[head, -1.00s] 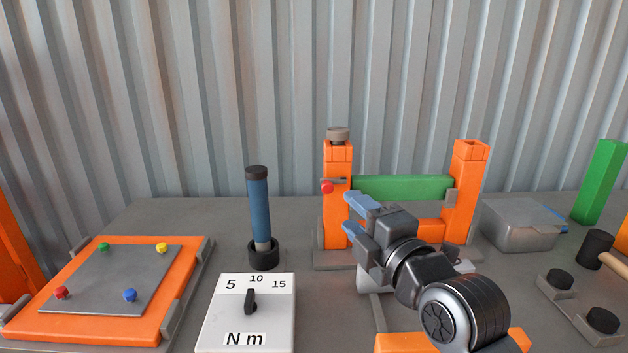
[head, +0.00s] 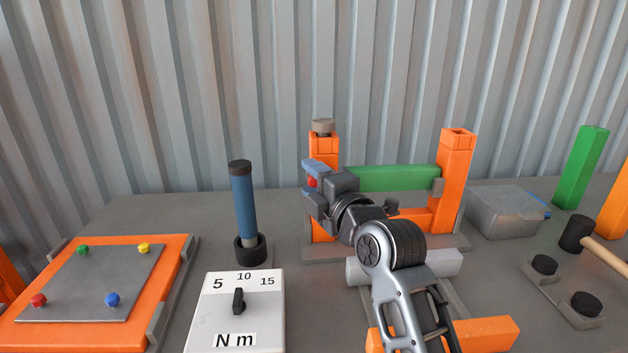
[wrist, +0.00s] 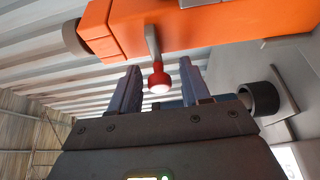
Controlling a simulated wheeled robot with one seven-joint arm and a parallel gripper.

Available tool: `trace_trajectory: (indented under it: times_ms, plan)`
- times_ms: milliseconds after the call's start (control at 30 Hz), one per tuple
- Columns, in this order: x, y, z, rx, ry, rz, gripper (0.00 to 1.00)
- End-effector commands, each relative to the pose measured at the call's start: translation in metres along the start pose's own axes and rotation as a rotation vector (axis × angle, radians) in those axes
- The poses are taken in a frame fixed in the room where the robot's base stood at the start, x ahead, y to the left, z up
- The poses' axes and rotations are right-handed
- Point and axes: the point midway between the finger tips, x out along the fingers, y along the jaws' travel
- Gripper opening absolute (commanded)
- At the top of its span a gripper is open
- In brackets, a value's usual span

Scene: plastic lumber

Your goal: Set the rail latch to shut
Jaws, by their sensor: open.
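The rail latch is a small grey lever with a red knob (wrist: 158,79) on the left orange post (wrist: 195,22). In the head view the knob (head: 312,182) shows between the blue fingers of my gripper (head: 311,182). In the wrist view my gripper (wrist: 160,90) is open, with one finger on each side of the knob and visible gaps beside it. The green rail (head: 395,178) spans between the left post and the right orange post (head: 455,170). My wrist hides part of the left post and the rail's left end.
A blue-handled tool (head: 243,205) stands upright in a black holder left of the posts. A torque box (head: 205,315) is in front of it. An orange-framed tray (head: 170,300) lies at left. A grey box (head: 495,215) and a mallet (head: 590,240) are at right.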

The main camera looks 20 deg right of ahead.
Motion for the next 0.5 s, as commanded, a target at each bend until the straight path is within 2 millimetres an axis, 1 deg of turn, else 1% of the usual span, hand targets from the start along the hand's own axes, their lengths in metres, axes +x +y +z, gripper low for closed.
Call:
trace_trajectory:
  times_ms: [133, 500]
  plan:
    - [-0.0002, -0.0001, 0.0000, 0.000, 0.000, 0.000, 0.46]
    - [-0.0004, -0.0002, 0.0000, 0.000, 0.000, 0.000, 0.11]
